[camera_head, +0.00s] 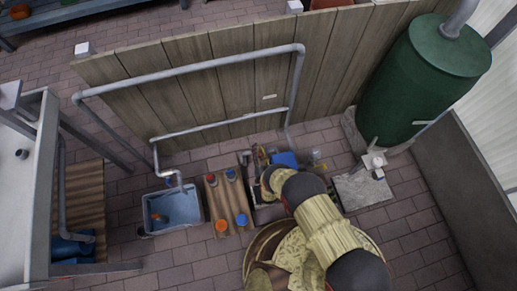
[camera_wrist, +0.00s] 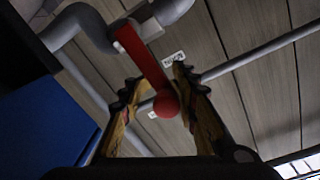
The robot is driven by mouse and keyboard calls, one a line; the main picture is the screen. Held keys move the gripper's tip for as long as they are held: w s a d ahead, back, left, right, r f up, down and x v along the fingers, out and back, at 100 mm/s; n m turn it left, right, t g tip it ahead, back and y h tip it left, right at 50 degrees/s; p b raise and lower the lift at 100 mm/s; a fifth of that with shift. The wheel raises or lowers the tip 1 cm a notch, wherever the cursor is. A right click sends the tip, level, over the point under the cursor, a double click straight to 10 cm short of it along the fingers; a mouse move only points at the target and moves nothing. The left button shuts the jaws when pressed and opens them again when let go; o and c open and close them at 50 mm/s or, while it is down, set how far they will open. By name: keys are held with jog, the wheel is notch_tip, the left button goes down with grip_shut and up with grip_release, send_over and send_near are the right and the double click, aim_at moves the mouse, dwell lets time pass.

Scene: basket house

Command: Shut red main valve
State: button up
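The red valve handle (camera_wrist: 140,55) shows in the wrist view as a flat red lever with a round red knob (camera_wrist: 166,104) at its near end. Its far end meets a grey pipe (camera_wrist: 88,22). My gripper (camera_wrist: 157,75) is open, with one finger on each side of the lever and knob. I cannot tell whether either finger touches it. In the head view my arm (camera_head: 325,225) reaches toward the fence, and I cannot make out the handle or the fingertips there.
Grey pipes (camera_head: 190,68) run along a wooden fence (camera_head: 225,75). A blue bin (camera_head: 147,222) stands beside a wooden board (camera_head: 223,200) with orange and blue caps. A green tank (camera_head: 400,85) stands right. A small white label (camera_wrist: 173,60) is behind the lever.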

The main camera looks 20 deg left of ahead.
jog(key=shift+o, duration=0.7)
jog(key=shift+r, duration=0.15)
jog(key=v, duration=1.1)
jog(key=shift+s+d, duration=0.2)
jog(key=shift+s, duration=0.2)
